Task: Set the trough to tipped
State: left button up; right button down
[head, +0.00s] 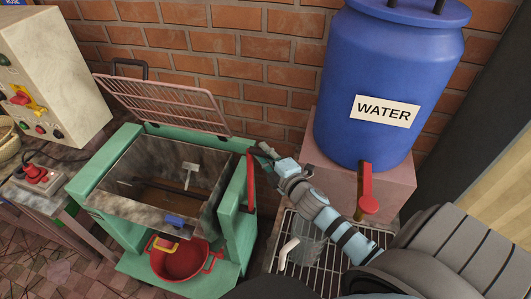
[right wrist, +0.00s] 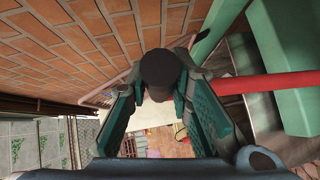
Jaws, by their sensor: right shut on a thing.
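The trough (head: 118,209) is a mottled grey metal box set in a green frame (head: 240,245). Its open top faces up, and its inside shows brown with a pale T-shaped tool in it. A red lever (head: 250,180) stands along the frame's right side; a red bar (right wrist: 270,83) also shows in the right wrist view. My right gripper (head: 263,150) is at the lever's upper end. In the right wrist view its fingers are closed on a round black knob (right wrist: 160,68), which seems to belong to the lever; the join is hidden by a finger. My left gripper is out of view.
A pink grille guard (head: 165,100) is raised behind the trough. A red pot (head: 180,265) sits below it. A blue water barrel (head: 385,70) on a pink block and a wire rack (head: 300,255) are at the right. A control box (head: 50,70) stands left.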

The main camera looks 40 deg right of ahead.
jog(key=shift+n+t, duration=0.3)
jog(key=shift+t, duration=0.2)
jog(key=s+a+b, duration=0.1)
jog(key=b, duration=0.1)
jog(key=s+a+f+b, duration=0.1)
jog(key=s+a, duration=0.1)
jog(key=shift+a+b, duration=0.3)
jog(key=shift+b, duration=0.05)
jog(key=s+a, duration=0.4)
jog(key=a, duration=0.1)
jog(key=shift+p, duration=0.3)
